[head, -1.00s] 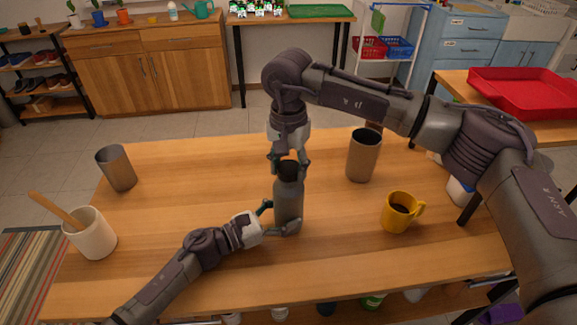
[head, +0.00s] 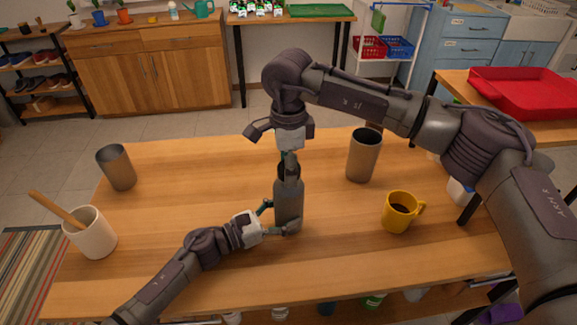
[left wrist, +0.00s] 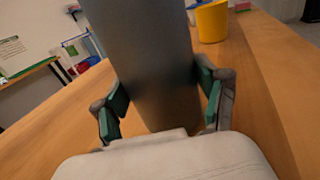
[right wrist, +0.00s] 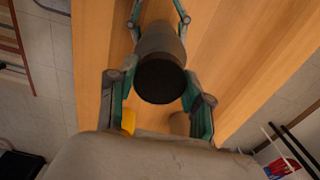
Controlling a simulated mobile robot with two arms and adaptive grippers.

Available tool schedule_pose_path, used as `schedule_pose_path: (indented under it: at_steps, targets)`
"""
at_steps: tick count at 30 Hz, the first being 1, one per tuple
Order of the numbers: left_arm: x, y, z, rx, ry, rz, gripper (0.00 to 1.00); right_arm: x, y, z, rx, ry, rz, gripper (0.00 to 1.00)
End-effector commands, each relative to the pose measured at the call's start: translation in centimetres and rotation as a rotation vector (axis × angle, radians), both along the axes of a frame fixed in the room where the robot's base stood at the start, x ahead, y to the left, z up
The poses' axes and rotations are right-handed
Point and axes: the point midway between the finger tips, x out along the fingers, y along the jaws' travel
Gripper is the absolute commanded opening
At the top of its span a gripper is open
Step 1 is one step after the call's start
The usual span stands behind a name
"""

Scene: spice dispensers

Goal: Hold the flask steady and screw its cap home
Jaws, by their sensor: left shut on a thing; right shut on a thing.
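The dark grey flask (head: 289,203) stands upright on the wooden table, near its middle. It fills the centre of the left wrist view (left wrist: 150,60). My left gripper (head: 279,219) is shut around the flask's lower body, with a green-padded finger on each side (left wrist: 160,98). My right gripper (head: 289,165) points straight down over the flask and is shut on the black cap (head: 283,170) at its top. In the right wrist view the cap's dark round top (right wrist: 160,80) lies between the fingers. Whether the cap's threads are engaged is hidden.
A yellow mug (head: 398,213) with dark contents and a tall grey-brown cup (head: 363,156) stand right of the flask. A metal cup (head: 117,168) and a white crock (head: 92,235) with a wooden utensil stand at the left. The table between is clear.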

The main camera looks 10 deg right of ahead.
Motion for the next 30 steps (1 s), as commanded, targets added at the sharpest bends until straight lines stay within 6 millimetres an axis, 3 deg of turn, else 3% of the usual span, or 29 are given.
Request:
schedule_pose_path:
  at_steps: [6,9,21,30]
  targets:
    - [-0.03,0.02,-0.07,0.001,0.001,0.000,0.44,0.05,-0.08,-0.08,-0.001,0.001,-0.347,0.14]
    - [-0.02,0.02,-0.07,0.001,0.001,0.000,0.44,0.06,-0.09,-0.09,-0.001,0.000,-0.430,0.14]
    - [-0.02,0.03,-0.06,0.001,0.001,0.000,0.44,0.06,-0.10,-0.12,-0.003,0.001,-0.499,0.14]
    - [-0.02,0.04,-0.06,0.001,0.001,0.000,0.44,0.09,-0.14,-0.19,-0.003,0.000,-0.987,0.14]
